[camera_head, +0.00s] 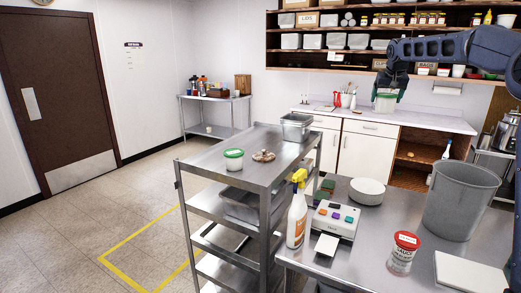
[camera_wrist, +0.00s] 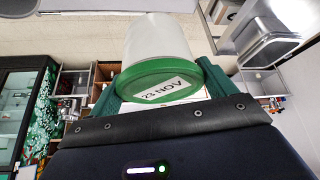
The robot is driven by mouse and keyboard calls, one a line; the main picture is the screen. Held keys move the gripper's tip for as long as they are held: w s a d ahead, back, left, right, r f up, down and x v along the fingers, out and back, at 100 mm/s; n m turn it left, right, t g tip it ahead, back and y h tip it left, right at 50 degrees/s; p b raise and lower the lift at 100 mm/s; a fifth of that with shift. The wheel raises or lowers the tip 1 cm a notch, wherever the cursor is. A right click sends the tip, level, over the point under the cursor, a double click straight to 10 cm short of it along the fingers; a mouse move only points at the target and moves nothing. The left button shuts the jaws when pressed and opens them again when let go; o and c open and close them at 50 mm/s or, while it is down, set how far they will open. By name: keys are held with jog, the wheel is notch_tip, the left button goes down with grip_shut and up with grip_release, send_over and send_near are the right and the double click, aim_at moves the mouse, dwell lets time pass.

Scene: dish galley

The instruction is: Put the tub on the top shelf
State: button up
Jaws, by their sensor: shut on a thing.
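My gripper (camera_head: 388,88) is shut on a white tub (camera_head: 385,104) with a green lid and holds it in the air, in front of the back counter and below the wall shelves. In the wrist view the tub (camera_wrist: 160,40) sits between the green fingers, its lid label reading "23 NOV". A second white tub with a green lid (camera_head: 233,162) stands on the top shelf of the steel cart (camera_head: 205,158). The wall shelf unit (camera_head: 290,52) at the back right has stacked tubs and boxes; its top is cut off by the frame.
A steel pan (camera_head: 297,126) and a small brownish item (camera_head: 264,156) also stand on the cart's top. The near table holds a spray bottle (camera_head: 297,218), scale (camera_head: 335,219), red-lidded sauce tub (camera_head: 403,252) and grey bin (camera_head: 459,200). Floor at left is clear.

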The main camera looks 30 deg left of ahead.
jog(key=s+a+n+y, duration=0.15)
jog(key=s+a, duration=0.25)
jog(key=a, duration=0.4)
jog(key=s+a+n+g, duration=0.1)
jog(key=s+a+n, duration=0.1)
jog(key=s+a, duration=0.4)
jog(key=s+a+n+y, duration=0.1)
jog(key=s+a, duration=0.2)
jog(key=a, duration=0.6)
jog(key=s+a+n+g+y, duration=0.15)
jog(key=s+a+n, duration=0.35)
jog(key=s+a, duration=1.3)
jog(key=shift+m, duration=0.25)
jog(key=shift+s+d+f, duration=0.1)
jog(key=shift+s+f, duration=0.1)
jog(key=shift+f, duration=3.85)
jog(key=shift+s+d+f, duration=0.15)
jog(key=shift+s+f, duration=0.1)
jog(key=shift+f, duration=3.85)
jog(key=shift+s+d+f, duration=0.1)
jog(key=shift+s+f, duration=0.1)
jog(key=shift+f, duration=3.85)
jog(key=o, duration=1.1)
jog(key=shift+f, duration=0.15)
